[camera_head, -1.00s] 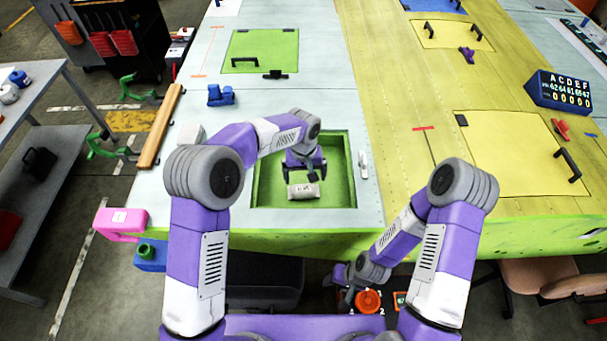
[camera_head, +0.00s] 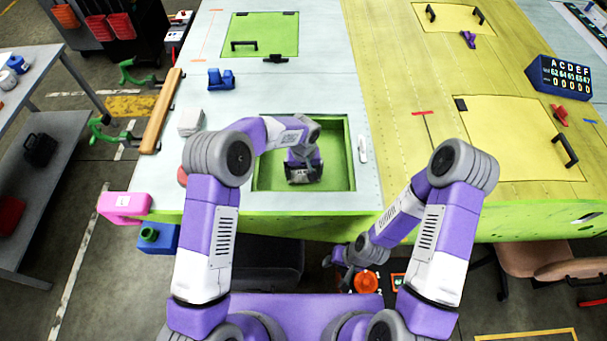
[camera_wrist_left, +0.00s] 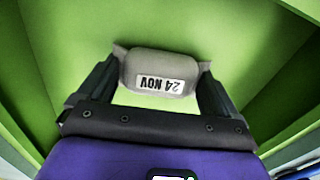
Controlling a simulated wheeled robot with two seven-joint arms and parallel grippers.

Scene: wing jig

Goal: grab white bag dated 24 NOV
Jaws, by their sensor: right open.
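The bag (camera_wrist_left: 160,64) is a small greyish-white pouch. Its white label reads 24 NOV, upside down in the left wrist view. It lies in the green-floored recess (camera_head: 337,180) of the wing panel. My left gripper (camera_head: 303,174) is down in the recess at the bag and largely hides it in the head view. In the left wrist view its two fingers stand wide apart, one at each end of the bag; whether they press on it I cannot tell. My right gripper (camera_head: 340,264) is open and empty, low in front of the panel's near edge.
The recess walls surround my left gripper closely. A white handle-like piece (camera_head: 363,149) lies right of the recess. A white stack (camera_head: 190,122) and a blue clamp (camera_head: 221,79) are on the panel to the left. A pink block (camera_head: 124,205) hangs at the front left edge.

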